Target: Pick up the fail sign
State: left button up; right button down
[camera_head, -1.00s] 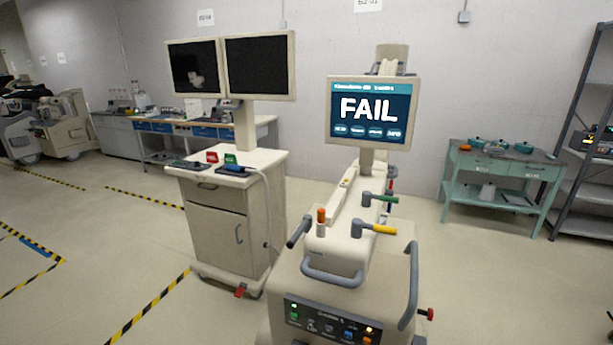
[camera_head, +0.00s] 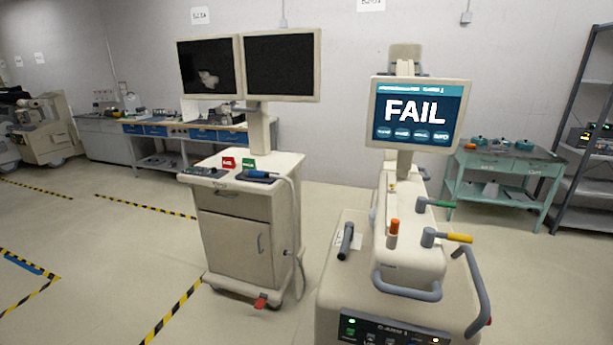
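A small red sign (camera_head: 228,163) stands on top of the beige cart (camera_head: 284,161) that carries two dark monitors. A small green sign (camera_head: 249,164) stands just right of it. The lettering on both signs is too small to read. The word FAIL shows large on the blue screen (camera_head: 416,114) of the machine at the right. Neither of my grippers is in view.
A dark handheld device (camera_head: 258,176) and a flat dark item (camera_head: 207,172) lie on the cart top beside the signs. The machine (camera_head: 350,290) with grey handles stands close at front right. Open floor (camera_head: 120,270) with striped tape lies left of the cart.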

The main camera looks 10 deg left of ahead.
aim_at(227, 162)
jog(key=i+j, duration=0.1)
jog(key=j, duration=0.65)
jog(key=i+j+z, duration=0.1)
jog(key=j, duration=0.25)
jog(key=i+j, duration=0.15)
jog(key=j, duration=0.2)
jog(key=i+j, duration=0.15)
jog(key=j, duration=0.25)
jog(key=i+j+z, duration=0.1)
jog(key=j, duration=0.25)
jog(key=i+j, duration=0.5)
jog(key=j, duration=0.2)
jog(key=i+j+z, duration=0.1)
jog(key=i+j, duration=0.4)
jog(key=i, duration=0.15)
jog(key=i+j, duration=0.25)
jog(key=i+z, duration=0.1)
jog(key=i, duration=0.5)
